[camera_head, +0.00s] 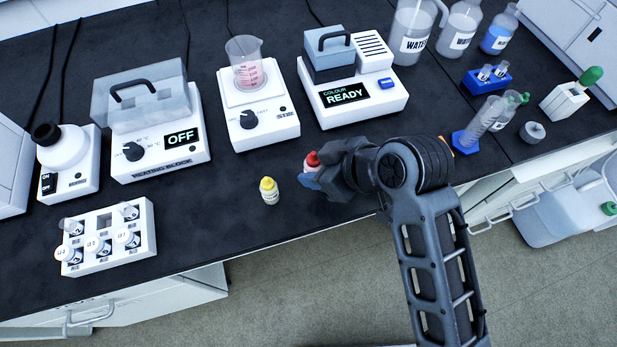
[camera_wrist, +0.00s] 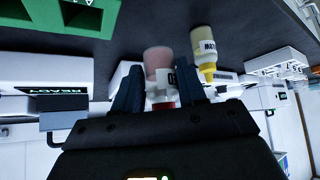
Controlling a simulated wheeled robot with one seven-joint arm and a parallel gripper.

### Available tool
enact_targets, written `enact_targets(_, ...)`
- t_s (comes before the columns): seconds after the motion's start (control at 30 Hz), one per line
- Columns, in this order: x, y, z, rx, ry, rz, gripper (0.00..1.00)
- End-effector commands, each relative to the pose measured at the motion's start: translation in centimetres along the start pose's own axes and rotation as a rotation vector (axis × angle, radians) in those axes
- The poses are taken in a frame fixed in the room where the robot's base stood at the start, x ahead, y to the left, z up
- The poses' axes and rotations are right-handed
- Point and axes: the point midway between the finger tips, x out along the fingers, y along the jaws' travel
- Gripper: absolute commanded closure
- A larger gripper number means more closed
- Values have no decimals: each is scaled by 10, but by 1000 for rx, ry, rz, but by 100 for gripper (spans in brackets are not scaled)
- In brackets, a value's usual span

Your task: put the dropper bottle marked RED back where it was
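The RED dropper bottle (camera_head: 311,167) has a red cap and a pale body. In the wrist view the bottle (camera_wrist: 158,62) appears upside down with a pinkish body, a white label only partly readable, and its red cap near the palm. My gripper (camera_head: 314,178) is shut on it, one blue finger on each side, as the wrist view (camera_wrist: 160,92) also shows. The bottle looks upright and a little above the bench; its base is hidden by a finger in the head view. A yellow-capped dropper bottle (camera_head: 269,191) stands on the bench to its left.
Behind stand the READY colour unit (camera_head: 370,107), a stirrer (camera_head: 262,127) with a beaker, and the heating block (camera_head: 160,155). A white vial rack (camera_head: 105,262) is at front left. Blue holders and a cylinder are right. Black bench (camera_head: 235,215) is clear around the yellow-capped bottle.

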Motion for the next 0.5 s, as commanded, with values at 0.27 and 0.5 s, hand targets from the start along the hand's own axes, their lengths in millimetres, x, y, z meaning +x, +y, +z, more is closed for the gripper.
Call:
enact_targets(0.27, 22, -10, -1, 2, -1, 1, 64)
enact_targets(0.5, 46, -10, 19, 2, -2, 1, 64)
